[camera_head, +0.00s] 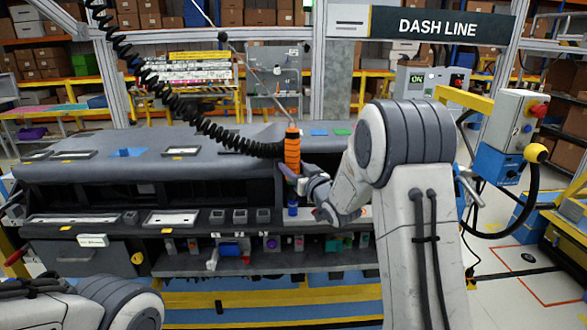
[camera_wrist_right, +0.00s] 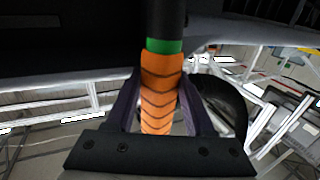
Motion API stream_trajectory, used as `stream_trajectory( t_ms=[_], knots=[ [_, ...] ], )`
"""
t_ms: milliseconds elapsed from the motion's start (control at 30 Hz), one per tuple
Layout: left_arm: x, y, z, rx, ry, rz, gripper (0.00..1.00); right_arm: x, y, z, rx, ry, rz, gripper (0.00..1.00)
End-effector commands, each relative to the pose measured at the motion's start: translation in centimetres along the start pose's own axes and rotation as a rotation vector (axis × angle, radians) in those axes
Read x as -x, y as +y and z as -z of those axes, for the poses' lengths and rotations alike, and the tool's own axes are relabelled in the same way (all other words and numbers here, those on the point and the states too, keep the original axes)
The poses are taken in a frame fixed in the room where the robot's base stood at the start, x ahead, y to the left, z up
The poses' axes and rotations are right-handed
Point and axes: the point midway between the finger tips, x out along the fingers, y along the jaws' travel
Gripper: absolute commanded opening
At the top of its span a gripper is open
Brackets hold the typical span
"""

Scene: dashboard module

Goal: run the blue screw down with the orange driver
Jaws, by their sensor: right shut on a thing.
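The orange driver (camera_head: 292,150) stands nearly upright above the right part of the dashboard module (camera_head: 120,172). My right gripper (camera_head: 291,172) is shut around its lower grip. In the right wrist view, the ribbed orange grip of the driver (camera_wrist_right: 159,90) sits between the two dark fingers of my right gripper (camera_wrist_right: 160,110), with a green ring and black body beyond it. A small blue piece, seemingly the blue screw (camera_head: 292,208), shows straight below the driver. I cannot tell whether the driver's tip touches it. Only a part of my left arm shows at the lower left; its gripper is out of view.
A black coiled cable (camera_head: 190,112) runs from the upper left to the driver. A shelf (camera_head: 330,260) with several small coloured parts lies along the module's front. A control box (camera_head: 517,120) with a red button stands at the right. Floor is open at the far right.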

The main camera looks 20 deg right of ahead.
Motion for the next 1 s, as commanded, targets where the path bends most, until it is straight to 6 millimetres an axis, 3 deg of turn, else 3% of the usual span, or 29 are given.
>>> stream_trajectory(
  t_ms=[1000],
  knots=[
    [-0.82,-0.06,-0.04,0.0,0.0,0.0,0.5,0.05,0.11,-0.52,-0.003,-0.007,-0.003,0.0]
  ],
)
